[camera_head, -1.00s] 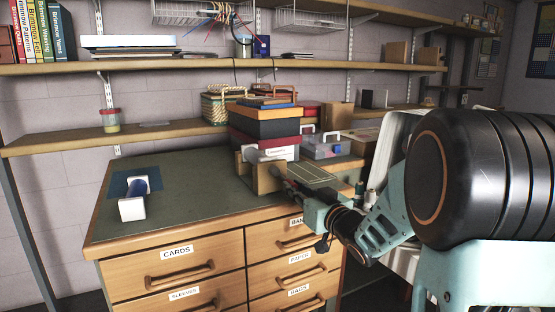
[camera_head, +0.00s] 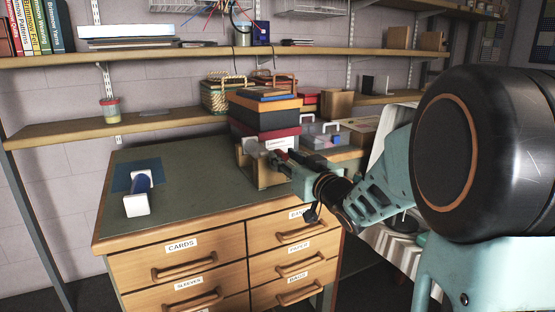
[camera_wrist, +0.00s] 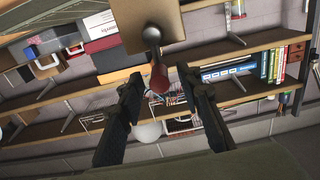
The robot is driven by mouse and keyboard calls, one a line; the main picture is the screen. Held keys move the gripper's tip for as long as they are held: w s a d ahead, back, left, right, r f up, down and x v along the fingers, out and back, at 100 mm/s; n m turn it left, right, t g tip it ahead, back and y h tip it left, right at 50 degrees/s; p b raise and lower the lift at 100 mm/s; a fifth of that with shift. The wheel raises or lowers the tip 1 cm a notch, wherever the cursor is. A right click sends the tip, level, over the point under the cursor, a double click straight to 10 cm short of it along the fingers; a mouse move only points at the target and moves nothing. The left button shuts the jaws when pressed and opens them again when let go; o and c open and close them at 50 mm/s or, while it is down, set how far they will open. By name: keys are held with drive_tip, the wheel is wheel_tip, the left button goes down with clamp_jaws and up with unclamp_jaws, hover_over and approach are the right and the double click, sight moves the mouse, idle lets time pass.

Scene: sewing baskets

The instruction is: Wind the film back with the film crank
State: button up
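The film crank has a wooden stand (camera_head: 262,176) on the green desk top, in front of a stack of boxes. In the wrist view its wooden body (camera_wrist: 148,22) is at the top, with a metal arm (camera_wrist: 152,36) and a dark red handle (camera_wrist: 159,76) sticking out. My gripper (camera_wrist: 160,84) is open, one dark finger on each side of the red handle, with gaps visible. My gripper (camera_head: 284,160) also shows in the head view at the stand's right side, where the handle is mostly hidden. Whether any finger touches it, I cannot tell.
Stacked boxes (camera_head: 265,112) stand right behind the crank. A clear case (camera_head: 321,134) is farther right. The middle-left of the desk (camera_head: 195,175) is bare.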

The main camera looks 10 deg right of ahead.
drive_tip(key=v, duration=0.7)
drive_tip(key=shift+p, duration=0.35)
